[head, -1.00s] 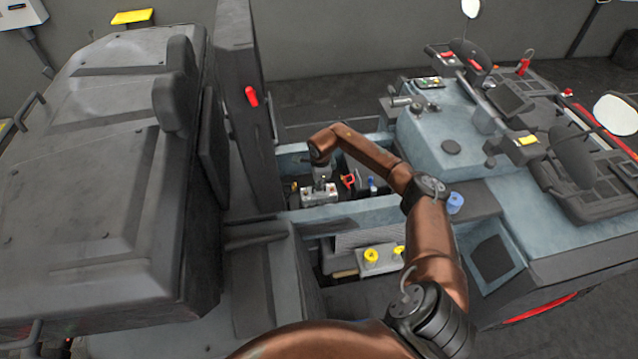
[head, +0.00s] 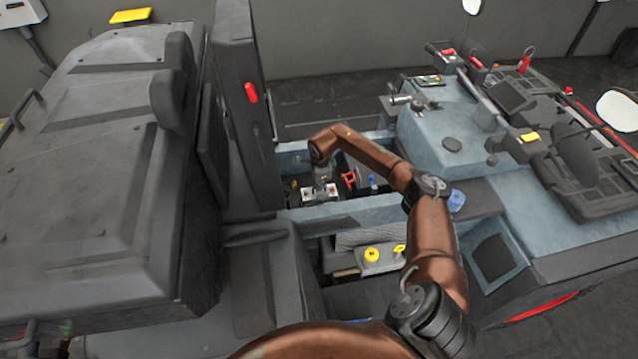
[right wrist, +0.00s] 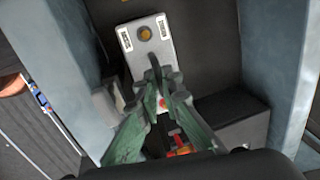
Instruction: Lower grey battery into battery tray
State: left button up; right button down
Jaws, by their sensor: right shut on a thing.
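The grey battery (head: 309,194) sits low inside the bay between the blue-grey walls in the head view. In the right wrist view the light grey top of the battery (right wrist: 147,62) shows, with an orange-yellow round terminal and two labels. My right gripper (right wrist: 158,84) is shut on the dark handle over the battery. In the head view the right gripper (head: 322,174) reaches down from above, partly hidden by my arm. The battery tray under it is hidden, and I cannot tell whether the battery touches it. My left gripper is not in view.
A red clamp (head: 348,179) and a blue one (head: 372,180) are right of the battery. Blue-grey bay walls (head: 395,208) stand close around. An upright dark panel (head: 240,105) is at the left. A grey box with yellow knobs (head: 380,260) sits in front.

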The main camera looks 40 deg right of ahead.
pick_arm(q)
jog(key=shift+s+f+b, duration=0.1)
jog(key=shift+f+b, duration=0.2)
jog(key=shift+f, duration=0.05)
pick_arm(e)
jog(key=shift+f, duration=0.2)
dwell(0.4)
jog(key=c, duration=2.1)
grip_release()
jog(key=shift+o, duration=0.4)
jog(key=shift+f, duration=0.1)
jog(key=shift+s+r, duration=0.1)
jog(key=shift+r, duration=0.3)
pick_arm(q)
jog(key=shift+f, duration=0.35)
pick_arm(e)
notch_tip(320, 180, up, 11)
jog(key=s+a, duration=0.1)
jog(key=shift+s+r, duration=0.15)
jog(key=shift+s, duration=0.25)
